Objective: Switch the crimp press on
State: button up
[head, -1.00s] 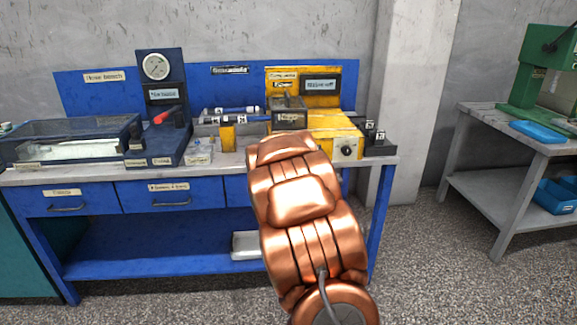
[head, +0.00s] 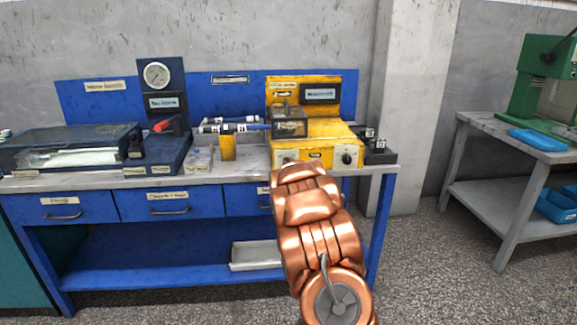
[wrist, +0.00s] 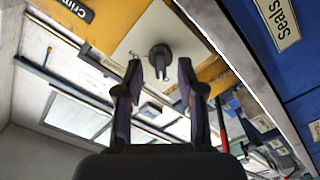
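The yellow crimp press (head: 325,131) stands at the right end of the blue bench. Its front carries a black knob on a pale plate (head: 347,158) at the right and another pale plate (head: 284,157) at the left, partly covered by my arm. Its display (head: 320,93) is lit, but I cannot read it. In the wrist view, a dark knob (wrist: 160,57) on a pale plate lies just beyond the fingertips. My gripper (wrist: 160,70) is open and empty, its fingers on either side of the knob's line, apparently not touching it. My arm hides the gripper in the head view.
A dark clear-lidded box (head: 65,148), a gauge panel (head: 160,90) and a yellow block (head: 227,147) stand left on the bench. Small dark blocks (head: 378,150) sit right of the press. Drawers (head: 170,203) lie below the top.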

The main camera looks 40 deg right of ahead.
jog(key=shift+x, duration=1.05)
grip_shut()
